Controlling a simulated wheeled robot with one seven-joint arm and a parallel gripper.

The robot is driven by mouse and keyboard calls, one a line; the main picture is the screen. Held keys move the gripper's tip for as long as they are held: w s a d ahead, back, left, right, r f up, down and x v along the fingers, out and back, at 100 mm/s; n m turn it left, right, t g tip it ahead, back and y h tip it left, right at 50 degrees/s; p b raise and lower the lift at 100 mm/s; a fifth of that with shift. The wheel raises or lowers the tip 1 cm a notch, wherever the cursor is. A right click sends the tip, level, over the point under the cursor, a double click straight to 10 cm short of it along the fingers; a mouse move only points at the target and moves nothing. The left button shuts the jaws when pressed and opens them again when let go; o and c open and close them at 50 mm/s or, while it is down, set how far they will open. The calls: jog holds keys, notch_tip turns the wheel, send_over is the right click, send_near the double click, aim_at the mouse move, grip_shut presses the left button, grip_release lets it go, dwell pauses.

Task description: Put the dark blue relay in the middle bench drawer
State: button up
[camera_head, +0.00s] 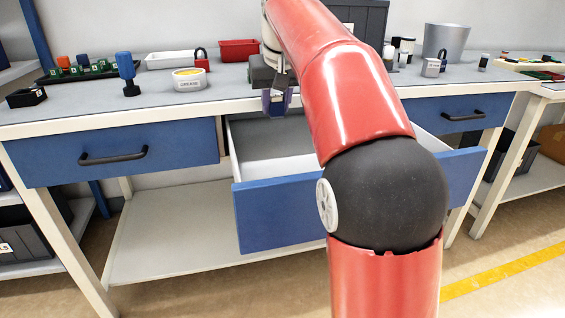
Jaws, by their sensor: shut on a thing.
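The middle bench drawer (280,214) is pulled open, and its blue front and the pale left part of its inside show. My gripper (277,104) points down over the bench's front edge, above the back of the open drawer. It is shut on a small dark blue thing (277,109), which looks like the dark blue relay. The fingers cover most of it.
A grease tin (188,80), a blue-handled tool (126,72), a black box (26,97), a white tray (168,60) and a red tray (239,49) stand on the bench. The left drawer (115,150) and right drawer (458,114) are shut.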

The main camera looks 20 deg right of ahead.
aim_at(281, 115)
notch_tip(281, 115, down, 12)
jog(key=b, duration=0.3)
jog(key=shift+f+b, duration=0.2)
jog(key=shift+b, duration=0.1)
jog(key=shift+f, duration=0.1)
jog(key=shift+f, duration=0.15)
jog(key=o, duration=1)
jog(key=shift+c, duration=0.2)
jog(key=p+v, duration=0.3)
jog(key=v, duration=0.9)
jog(key=shift+r, duration=0.25)
